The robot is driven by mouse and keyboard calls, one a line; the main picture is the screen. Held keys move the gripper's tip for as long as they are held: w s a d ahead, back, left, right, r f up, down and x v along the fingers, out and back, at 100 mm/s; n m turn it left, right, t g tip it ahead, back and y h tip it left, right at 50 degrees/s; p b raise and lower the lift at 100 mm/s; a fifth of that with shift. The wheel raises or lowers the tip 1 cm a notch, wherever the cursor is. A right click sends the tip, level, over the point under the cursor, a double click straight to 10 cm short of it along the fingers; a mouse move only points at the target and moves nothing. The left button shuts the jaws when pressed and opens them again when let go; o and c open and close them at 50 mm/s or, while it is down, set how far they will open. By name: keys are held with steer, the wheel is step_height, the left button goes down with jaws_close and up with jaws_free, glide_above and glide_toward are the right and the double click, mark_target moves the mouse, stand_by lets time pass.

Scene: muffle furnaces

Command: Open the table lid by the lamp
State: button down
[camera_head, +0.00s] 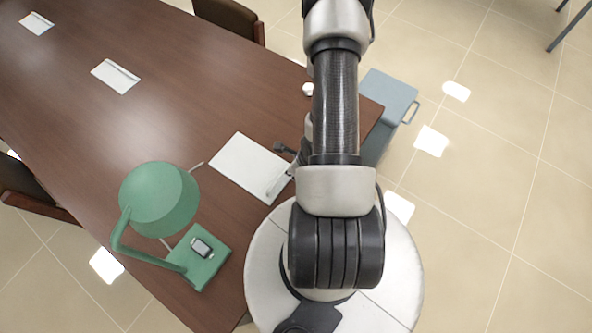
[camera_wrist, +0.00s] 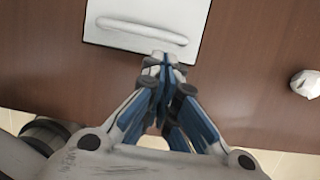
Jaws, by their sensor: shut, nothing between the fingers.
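The white table lid (camera_head: 240,164) lies flat in the brown table top, right of the green lamp (camera_head: 160,198). In the wrist view the lid (camera_wrist: 188,22) shows at the top, with a long raised grey-white handle (camera_wrist: 140,33) across it. My gripper (camera_wrist: 165,64) is shut and empty. In the head view my arm hides most of the gripper and part of the lid's right side.
Two similar white lids (camera_head: 115,76) (camera_head: 37,23) lie farther along the table (camera_head: 75,110). A small white lump (camera_wrist: 306,84) sits on the table to the right in the wrist view. A blue-grey cabinet (camera_head: 388,95) stands beside the table. Chairs (camera_head: 228,18) stand along the table's sides.

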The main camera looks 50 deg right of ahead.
mark_target(288, 179)
steer(key=b+x, duration=0.1)
steer(key=x, duration=0.4)
steer(key=shift+r, duration=0.15)
